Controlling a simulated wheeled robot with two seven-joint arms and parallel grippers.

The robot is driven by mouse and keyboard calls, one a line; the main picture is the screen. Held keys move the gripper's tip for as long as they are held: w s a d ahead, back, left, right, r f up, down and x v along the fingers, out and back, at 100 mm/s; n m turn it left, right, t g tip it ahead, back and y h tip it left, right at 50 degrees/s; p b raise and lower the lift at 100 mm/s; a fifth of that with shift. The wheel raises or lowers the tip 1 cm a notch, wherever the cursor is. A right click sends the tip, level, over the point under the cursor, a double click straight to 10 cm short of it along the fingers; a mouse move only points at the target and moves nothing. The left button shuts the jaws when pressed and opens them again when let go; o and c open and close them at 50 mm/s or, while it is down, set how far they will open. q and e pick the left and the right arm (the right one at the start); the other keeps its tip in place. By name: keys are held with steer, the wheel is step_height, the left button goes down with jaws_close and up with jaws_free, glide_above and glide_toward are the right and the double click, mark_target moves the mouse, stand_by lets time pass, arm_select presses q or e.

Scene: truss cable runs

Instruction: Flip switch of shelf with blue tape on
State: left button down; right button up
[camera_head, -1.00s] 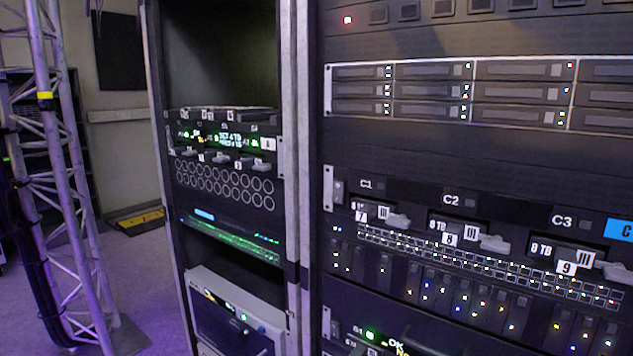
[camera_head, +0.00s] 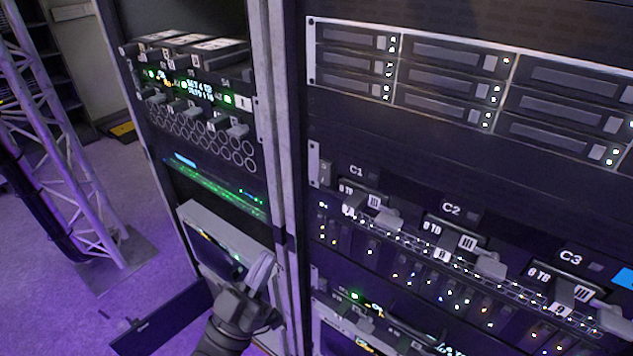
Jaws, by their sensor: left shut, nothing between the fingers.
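A blue label (camera_head: 624,278), cut by the right edge, is on the right rack's shelf with bays marked C1, C2 and C3. A small switch-like part (camera_head: 325,168) is at that shelf's left end. A short bright blue strip (camera_head: 186,160) shows on the left rack; I cannot tell if it is tape or a light. My left gripper (camera_head: 262,268) is shut and empty, in front of the left rack's light-cased unit (camera_head: 205,225), and hides part of its front. I cannot tell whether it touches the unit. My right gripper is not in view.
A dark flat panel (camera_head: 165,318) juts out at the lower left beside my left arm. A metal truss (camera_head: 75,150) stands left of the racks. A metal post (camera_head: 278,110) separates the two racks.

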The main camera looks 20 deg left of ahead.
mark_target(323, 176)
arm_select(q)
steer(key=x, duration=0.4)
steer(key=w+f+x, duration=0.1)
steer(key=x, duration=0.7)
steer(key=shift+w+d+f, duration=0.1)
steer(key=shift+d+f, duration=0.1)
steer(key=shift+f, duration=0.25)
steer(key=shift+w+d, duration=0.2)
steer(key=shift+w, duration=0.35)
